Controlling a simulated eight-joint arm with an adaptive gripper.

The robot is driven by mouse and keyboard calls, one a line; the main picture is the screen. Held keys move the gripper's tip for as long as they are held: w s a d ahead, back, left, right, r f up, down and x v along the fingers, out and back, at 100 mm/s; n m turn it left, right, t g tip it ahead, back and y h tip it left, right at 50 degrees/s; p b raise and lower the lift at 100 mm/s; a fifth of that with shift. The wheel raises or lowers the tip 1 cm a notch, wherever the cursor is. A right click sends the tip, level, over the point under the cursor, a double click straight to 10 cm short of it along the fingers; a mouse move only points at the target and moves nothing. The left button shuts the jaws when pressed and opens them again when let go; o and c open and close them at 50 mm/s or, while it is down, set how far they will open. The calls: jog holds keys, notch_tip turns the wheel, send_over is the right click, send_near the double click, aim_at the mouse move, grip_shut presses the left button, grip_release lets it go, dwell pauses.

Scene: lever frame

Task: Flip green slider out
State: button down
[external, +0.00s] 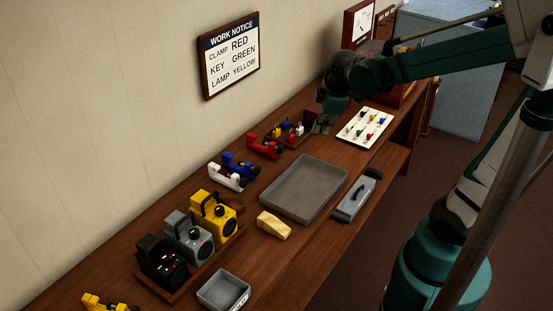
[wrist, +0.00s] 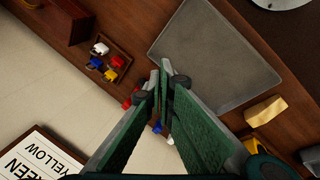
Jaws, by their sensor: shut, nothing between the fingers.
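The white panel (external: 364,126) lies on the bench beyond the grey tray and carries several small coloured parts. One near its left side looks green, but it is too small to tell its shape or position; I cannot confirm it as the green slider. My gripper (external: 325,122) is just left of this panel in the external view, above the bench. In the wrist view my gripper (wrist: 166,82) has its fingers together with nothing between them. The white panel is not clearly visible in the wrist view.
A grey tray (external: 305,188) takes up mid-bench; it also shows in the wrist view (wrist: 215,55). A small wooden box of coloured padlock-like pieces (wrist: 109,62) sits near the wall. Red (external: 265,146), blue and white clamp-like items line the wall side. A notice (external: 230,55) hangs above.

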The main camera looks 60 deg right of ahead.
aim_at(358, 133)
jog(key=w+d+f+n+g+p, duration=0.1)
jog(key=d+f+n+g+p, duration=0.1)
jog(key=d, duration=0.9)
jog(key=w+d+f+n+g+p, duration=0.1)
jog(key=d+f+n+p, duration=0.4)
jog(key=d, duration=0.6)
jog(key=shift+f+g, duration=0.55)
jog(key=shift+g, duration=0.15)
jog(key=shift+d+f, duration=0.1)
jog(key=shift+f, duration=0.05)
jog(key=x, duration=1)
jog(key=shift+d, duration=0.25)
jog(key=shift+s+d, duration=0.2)
jog(key=shift+d, duration=0.3)
jog(key=shift+s+d, duration=0.2)
jog(key=shift+d, duration=0.3)
jog(key=shift+s+d, duration=0.2)
jog(key=shift+d, duration=0.65)
